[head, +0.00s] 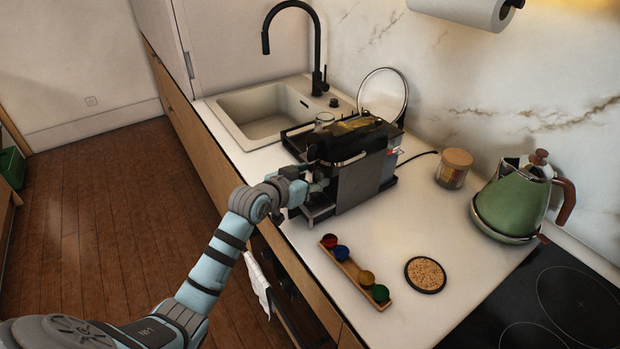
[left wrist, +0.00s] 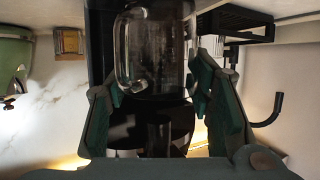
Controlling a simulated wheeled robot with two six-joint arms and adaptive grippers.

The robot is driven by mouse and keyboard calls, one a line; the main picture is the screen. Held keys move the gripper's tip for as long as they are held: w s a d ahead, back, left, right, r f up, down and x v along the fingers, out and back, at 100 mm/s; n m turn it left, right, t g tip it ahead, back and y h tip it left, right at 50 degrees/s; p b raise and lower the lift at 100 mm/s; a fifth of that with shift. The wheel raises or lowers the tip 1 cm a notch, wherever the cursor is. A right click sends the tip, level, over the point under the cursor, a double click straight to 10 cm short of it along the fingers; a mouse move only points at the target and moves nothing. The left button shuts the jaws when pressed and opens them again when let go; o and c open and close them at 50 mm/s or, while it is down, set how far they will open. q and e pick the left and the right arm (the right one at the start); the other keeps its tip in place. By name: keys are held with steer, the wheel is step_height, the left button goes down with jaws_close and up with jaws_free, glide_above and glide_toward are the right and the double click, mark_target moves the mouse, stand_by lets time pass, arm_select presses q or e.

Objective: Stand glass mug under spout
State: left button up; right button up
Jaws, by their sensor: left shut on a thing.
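The coffee machine (head: 362,178) stands on the counter, dark and boxy, with a drip tray (head: 318,212) at its front. My left gripper (head: 300,184) is at the machine's front, above the tray. In the left wrist view, the clear glass mug (left wrist: 155,52) with its handle sits between the fingers of my left gripper (left wrist: 158,88), which is shut on it. The dark machine front is right behind the mug. In the head view the mug is mostly hidden by the gripper. The spout, and whether the mug touches the tray, cannot be made out. My right gripper is out of view.
A wooden holder (head: 345,268) with several coloured capsules and a round cork coaster (head: 425,274) lie right of the machine. A green kettle (head: 512,200), a lidded jar (head: 454,168) and a dark hob (head: 565,300) are farther right. A sink (head: 262,112) is behind.

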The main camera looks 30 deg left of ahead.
arm_select(q)
steer(key=o, duration=0.8)
steer(key=shift+a, duration=0.1)
steer(key=o, duration=0.4)
steer(key=shift+s, duration=0.15)
steer(key=shift+o, duration=0.2)
steer(key=shift+d+r, duration=0.15)
steer(key=shift+d, duration=0.05)
steer(key=p+v, duration=0.1)
steer(key=v, duration=1.1)
steer(key=shift+p, duration=0.3)
steer(key=shift+a, duration=0.1)
